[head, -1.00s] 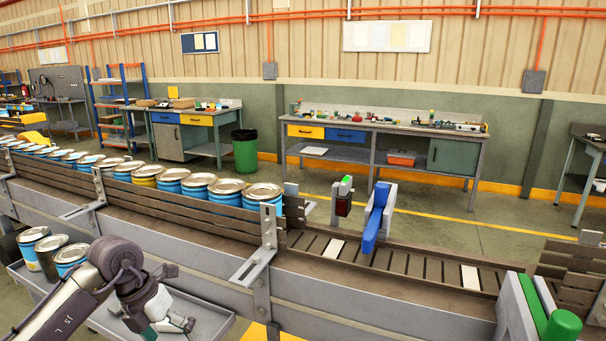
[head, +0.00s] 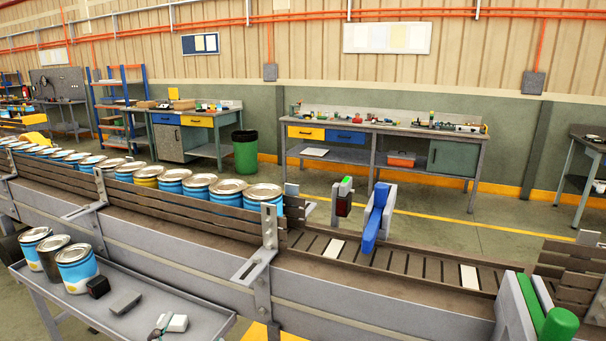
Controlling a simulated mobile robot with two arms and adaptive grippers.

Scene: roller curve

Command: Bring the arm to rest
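Neither of my arms nor grippers shows in the head view now. A grey cart (head: 180,300) stands in front of the conveyor at the lower left. On it are several cans, among them a blue and white can (head: 77,272) and a dark can (head: 50,260). A small black block (head: 98,287), a flat grey piece (head: 125,303) and a small white item with a teal part (head: 174,323) lie on its top, with no gripper at them in view.
The roller conveyor (head: 340,290) runs across the view, with a row of blue cans (head: 228,192) between side boards. A blue paddle (head: 376,222) stands by the bare rollers. A green post (head: 558,326) stands at the lower right. Workbenches (head: 385,132) line the wall.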

